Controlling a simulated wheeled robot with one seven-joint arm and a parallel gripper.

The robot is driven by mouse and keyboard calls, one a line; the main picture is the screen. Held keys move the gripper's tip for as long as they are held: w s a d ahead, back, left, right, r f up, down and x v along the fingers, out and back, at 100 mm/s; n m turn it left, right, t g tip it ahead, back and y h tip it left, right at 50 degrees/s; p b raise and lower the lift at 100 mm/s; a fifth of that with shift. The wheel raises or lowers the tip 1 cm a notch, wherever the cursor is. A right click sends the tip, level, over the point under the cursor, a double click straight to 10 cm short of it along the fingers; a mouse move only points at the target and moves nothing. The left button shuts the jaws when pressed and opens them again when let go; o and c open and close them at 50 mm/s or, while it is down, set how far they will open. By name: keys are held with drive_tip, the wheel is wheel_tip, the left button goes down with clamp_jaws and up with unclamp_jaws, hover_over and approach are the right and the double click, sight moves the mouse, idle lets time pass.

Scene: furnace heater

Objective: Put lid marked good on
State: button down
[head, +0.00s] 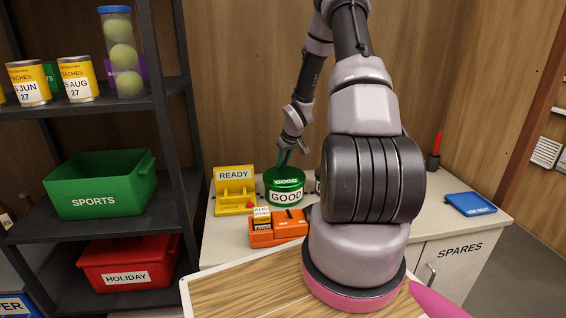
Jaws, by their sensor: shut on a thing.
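A green round container (285,197) with a white GOOD label stands on the white counter. A dark green lid (286,182), also marked GOOD, is at the container's top, roughly level. I cannot tell whether it is fully seated or just above the rim. My gripper (284,160) reaches down from above and is shut on the lid. The fingertips are small in view, and my arm hides the area right of the container.
A yellow READY stand (235,185) is left of the container. An orange device (278,230) with small date blocks sits in front. A blue tray (470,204) and a red-topped holder (434,155) are at right. Shelves with a green SPORTS bin (100,187) and red HOLIDAY box (128,263) stand left.

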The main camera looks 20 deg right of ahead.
idle(0.3)
drive_tip(key=c, duration=0.6)
unclamp_jaws()
drive_tip(key=v, duration=1)
drive_tip(key=shift+s+r, duration=0.15)
drive_tip(key=shift+r, duration=0.25)
